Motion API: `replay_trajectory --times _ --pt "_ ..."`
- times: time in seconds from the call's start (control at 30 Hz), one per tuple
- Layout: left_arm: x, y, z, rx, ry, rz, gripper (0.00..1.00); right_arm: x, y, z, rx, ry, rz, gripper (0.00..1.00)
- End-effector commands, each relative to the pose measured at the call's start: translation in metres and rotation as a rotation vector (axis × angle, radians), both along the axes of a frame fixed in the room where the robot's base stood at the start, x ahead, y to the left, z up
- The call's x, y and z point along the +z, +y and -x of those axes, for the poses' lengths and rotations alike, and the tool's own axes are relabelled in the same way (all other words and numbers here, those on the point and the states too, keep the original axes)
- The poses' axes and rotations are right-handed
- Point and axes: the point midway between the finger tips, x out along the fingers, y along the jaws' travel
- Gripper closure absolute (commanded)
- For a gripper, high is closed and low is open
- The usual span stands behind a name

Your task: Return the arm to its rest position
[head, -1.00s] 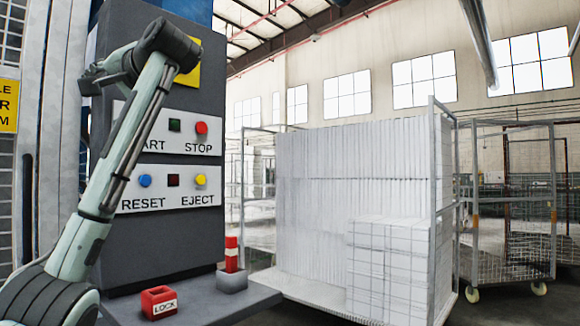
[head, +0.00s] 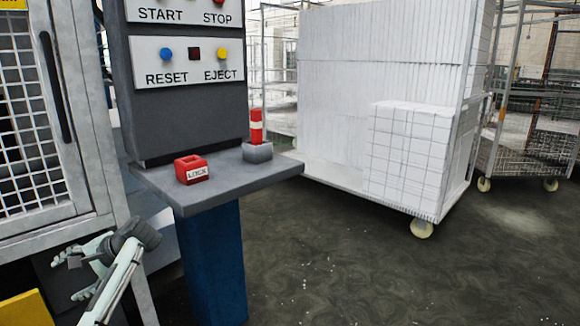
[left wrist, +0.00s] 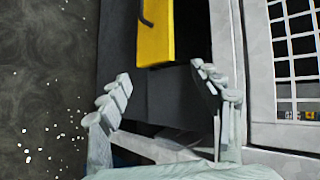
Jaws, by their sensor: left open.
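My left arm shows at the lower left of the head view, folded low beside the press. My left gripper (head: 88,268) is below the level of the shelf, in front of the press's lower frame. In the left wrist view its two fingers (left wrist: 165,95) stand wide apart with nothing between them. Beyond the fingers are a dark panel and a yellow part (left wrist: 155,32). My right gripper is in neither view.
The control panel (head: 190,115) stands above a grey shelf (head: 225,178). A red LOCK block (head: 191,169) and a red-and-white peg in a grey holder (head: 257,153) sit on it. A mesh door (head: 30,130) is at left. A loaded white cart (head: 380,50) stands right. Floor between is clear.

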Motion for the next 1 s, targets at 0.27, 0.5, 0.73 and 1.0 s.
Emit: replay_trajectory --times 0.27,0.5,0.73,1.0 --pt "-0.040 -0.039 -0.093 -0.226 -0.400 0.245 0.35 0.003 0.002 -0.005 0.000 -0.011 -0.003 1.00" --pt "-0.028 -0.111 -0.174 -0.337 -0.851 0.580 0.35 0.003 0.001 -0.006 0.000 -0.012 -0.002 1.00" --pt "-0.103 -0.148 -0.139 -0.318 -0.831 0.693 0.35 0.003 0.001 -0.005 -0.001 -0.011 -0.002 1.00" --pt "-0.229 -0.187 -0.028 -0.261 -0.652 0.769 0.35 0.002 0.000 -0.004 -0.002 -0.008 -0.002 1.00"
